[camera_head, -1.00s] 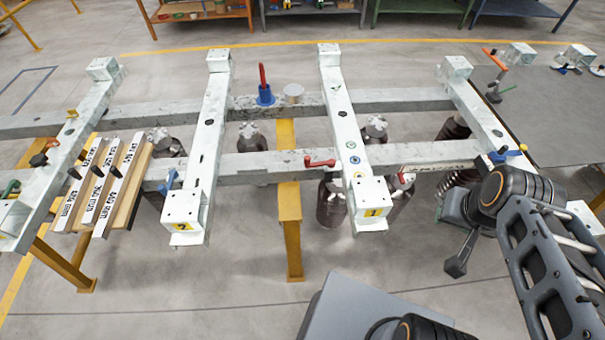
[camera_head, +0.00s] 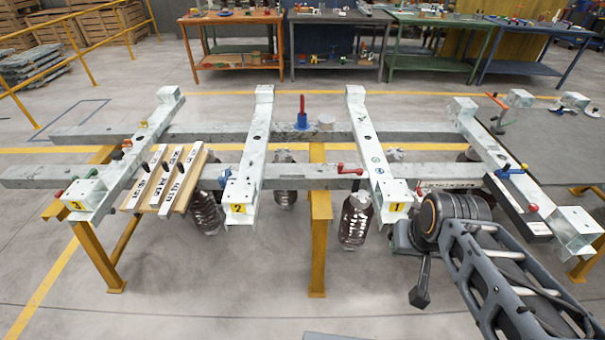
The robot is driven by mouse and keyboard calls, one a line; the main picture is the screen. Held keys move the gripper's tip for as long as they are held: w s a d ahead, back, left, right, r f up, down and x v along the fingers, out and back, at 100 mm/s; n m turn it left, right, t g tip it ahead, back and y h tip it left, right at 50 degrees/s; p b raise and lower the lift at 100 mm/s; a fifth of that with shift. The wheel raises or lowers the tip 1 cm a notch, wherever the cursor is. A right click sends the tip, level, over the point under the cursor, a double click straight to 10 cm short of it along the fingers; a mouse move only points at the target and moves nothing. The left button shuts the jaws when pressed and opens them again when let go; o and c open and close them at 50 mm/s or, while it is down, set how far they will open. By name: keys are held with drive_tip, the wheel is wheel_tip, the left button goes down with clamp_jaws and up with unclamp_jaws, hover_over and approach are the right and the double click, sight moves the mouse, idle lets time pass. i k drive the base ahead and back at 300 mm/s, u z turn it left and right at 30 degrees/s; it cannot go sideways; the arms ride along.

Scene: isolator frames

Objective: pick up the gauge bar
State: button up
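Three white gauge bars with black knobs and printed labels lie side by side on a light wooden board (camera_head: 190,190) at the left of the frame structure: a left bar (camera_head: 138,190), a middle bar (camera_head: 157,190) and a right bar (camera_head: 176,190). The labels are too small to read now. My arm reaches in from the lower right. A dark piece (camera_head: 420,290) hangs at its far end and may be part of my gripper; separate fingers cannot be made out. It is well to the right of the bars and apart from them.
Pale cross beams, numbered 3 (camera_head: 85,195), 2 (camera_head: 243,192) and 1 (camera_head: 392,192), rest on two long grey rails (camera_head: 300,172). Clamps with coloured handles and a blue-based red pin (camera_head: 302,115) stand on them. Dark bottles (camera_head: 357,218) show below. The front floor is clear.

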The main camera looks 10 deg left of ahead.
sight(169, 169)
drive_tip(key=u, duration=0.35)
drive_tip(key=i, duration=1)
drive_tip(key=z, duration=0.15)
drive_tip(key=k, duration=0.9)
drive_tip(key=u, duration=1.3)
drive_tip(key=i, duration=0.8)
drive_tip(key=u, duration=1.8)
drive_tip(key=i, duration=0.65)
